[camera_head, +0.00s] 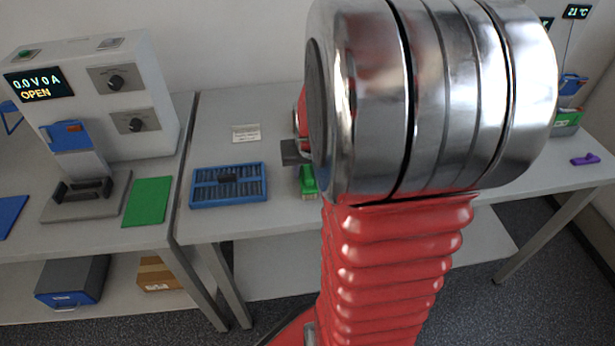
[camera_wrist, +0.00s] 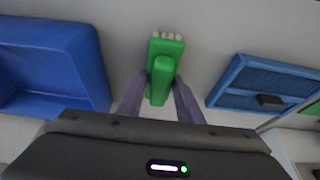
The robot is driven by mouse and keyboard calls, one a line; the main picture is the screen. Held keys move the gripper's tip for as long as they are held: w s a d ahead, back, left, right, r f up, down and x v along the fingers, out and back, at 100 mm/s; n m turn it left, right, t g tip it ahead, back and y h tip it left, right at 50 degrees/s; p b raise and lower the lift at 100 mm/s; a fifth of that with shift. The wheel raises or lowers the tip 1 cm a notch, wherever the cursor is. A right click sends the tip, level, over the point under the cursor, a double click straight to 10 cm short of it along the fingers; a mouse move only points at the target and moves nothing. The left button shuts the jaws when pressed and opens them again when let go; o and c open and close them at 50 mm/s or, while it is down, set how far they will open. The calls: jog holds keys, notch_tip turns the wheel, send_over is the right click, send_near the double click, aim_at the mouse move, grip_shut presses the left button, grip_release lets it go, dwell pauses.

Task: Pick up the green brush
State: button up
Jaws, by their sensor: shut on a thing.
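The green brush (camera_wrist: 161,66) has a green block body with a raised grip and pale bristle tufts at its far end. In the wrist view my gripper's (camera_wrist: 161,82) two grey fingers close on the brush's grip from both sides. In the head view a part of the brush (camera_head: 308,181) shows just left of my arm, over the middle table. My arm hides the rest of it and most of the gripper there. I cannot tell whether the brush touches the table.
A blue slotted tray (camera_head: 228,204) with a dark piece on it lies left of the brush. A blue bin (camera_wrist: 92,60) stands on the other side in the wrist view. The cycler (camera_head: 160,75), a green mat (camera_head: 147,201) and a blue mat are on the left table. A purple object (camera_head: 585,159) lies far right.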

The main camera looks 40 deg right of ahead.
aim_at(307, 168)
jog(key=c, duration=0.3)
jog(key=shift+r, duration=0.1)
notch_tip(307, 168, up, 10)
jog(key=shift+f, duration=0.1)
dwell(0.5)
